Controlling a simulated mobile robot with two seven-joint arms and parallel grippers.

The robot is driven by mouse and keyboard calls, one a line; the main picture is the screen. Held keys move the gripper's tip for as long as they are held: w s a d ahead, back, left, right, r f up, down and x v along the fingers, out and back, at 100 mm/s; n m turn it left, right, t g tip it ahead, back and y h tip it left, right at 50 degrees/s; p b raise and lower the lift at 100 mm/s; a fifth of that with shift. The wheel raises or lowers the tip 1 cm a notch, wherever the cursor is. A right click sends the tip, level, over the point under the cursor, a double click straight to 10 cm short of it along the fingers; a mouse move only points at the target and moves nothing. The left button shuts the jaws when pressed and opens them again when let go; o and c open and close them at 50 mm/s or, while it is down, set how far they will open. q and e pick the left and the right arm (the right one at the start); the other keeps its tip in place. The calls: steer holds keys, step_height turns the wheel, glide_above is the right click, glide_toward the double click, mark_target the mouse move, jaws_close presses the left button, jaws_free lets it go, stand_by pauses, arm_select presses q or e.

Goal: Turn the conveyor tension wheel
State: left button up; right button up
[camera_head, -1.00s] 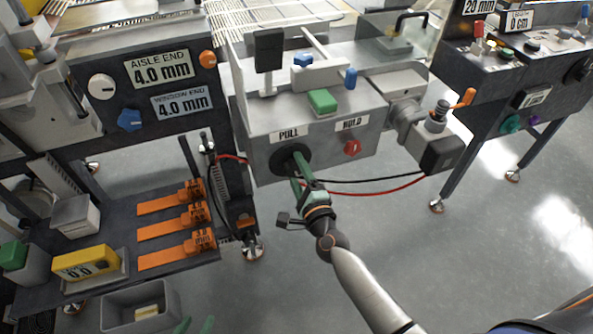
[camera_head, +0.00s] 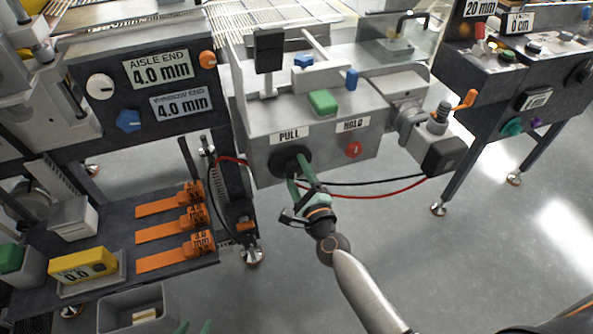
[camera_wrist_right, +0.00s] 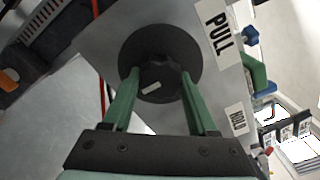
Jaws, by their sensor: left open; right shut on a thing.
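The black tension wheel (camera_head: 287,160) sits on the front of the grey machine box, below the PULL label. It also shows in the right wrist view (camera_wrist_right: 160,82), as a dark hub with a pale mark in front of a wider black disc. My right gripper (camera_head: 299,172) is shut on the wheel's hub, with one green finger on each side (camera_wrist_right: 158,88). My left gripper (camera_head: 195,326) is open and empty at the bottom edge of the head view, with only its green fingertips showing.
A red HOLD knob (camera_head: 353,149) is to the right on the same box. Black and red cables (camera_head: 380,192) hang below it. A shelf with orange gauges (camera_head: 187,219) stands at left, with a grey bin (camera_head: 160,296) below. Open floor lies at right.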

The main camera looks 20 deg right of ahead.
steer(key=o, duration=1.4)
steer(key=s, duration=1.2)
steer(key=shift+s+d, duration=0.2)
steer(key=shift+s, duration=0.05)
